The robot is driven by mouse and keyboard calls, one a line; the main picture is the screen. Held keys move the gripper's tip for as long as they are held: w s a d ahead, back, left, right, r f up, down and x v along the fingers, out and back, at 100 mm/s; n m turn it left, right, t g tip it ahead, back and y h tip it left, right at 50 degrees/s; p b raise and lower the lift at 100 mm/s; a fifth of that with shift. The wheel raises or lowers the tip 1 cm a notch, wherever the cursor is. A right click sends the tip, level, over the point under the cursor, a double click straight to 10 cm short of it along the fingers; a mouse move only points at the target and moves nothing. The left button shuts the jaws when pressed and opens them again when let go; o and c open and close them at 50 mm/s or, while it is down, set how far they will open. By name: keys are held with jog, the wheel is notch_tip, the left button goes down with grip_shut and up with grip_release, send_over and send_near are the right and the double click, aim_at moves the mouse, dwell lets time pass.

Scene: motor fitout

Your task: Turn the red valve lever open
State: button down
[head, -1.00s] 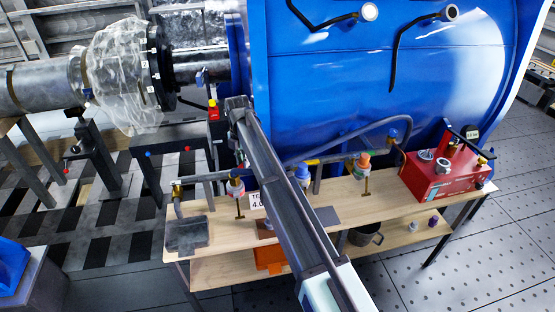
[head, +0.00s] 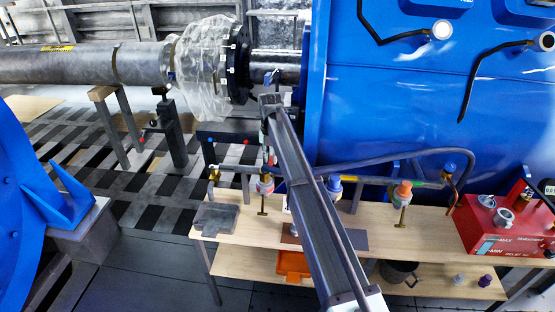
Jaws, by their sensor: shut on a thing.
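My arm reaches from the bottom of the head view up to the left end of the bench, and my gripper (head: 267,145) hangs below its far end. The gripper is small and partly hidden by the arm. It is shut on what looks like the red valve lever (head: 271,159), of which only a small red bit shows above the left-hand pipe fitting. That fitting (head: 265,184) has a pale and reddish body with a brass T-shaped stem below. The lever's angle cannot be made out.
A wooden bench (head: 235,264) carries a grey pipe run, a blue-capped fitting (head: 334,186), an orange-capped fitting (head: 404,190) and a red pump box (head: 490,228). A grey tray (head: 215,218) lies at its left end. The large blue motor housing (head: 400,110) stands close behind.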

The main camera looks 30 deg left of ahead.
aim_at(270, 160)
jog(key=shift+s, duration=0.1)
dwell(0.5)
jog(key=c, duration=1.1)
grip_release()
jog(key=shift+a, duration=0.1)
jog(key=shift+o, duration=0.2)
notch_tip(270, 160, up, 12)
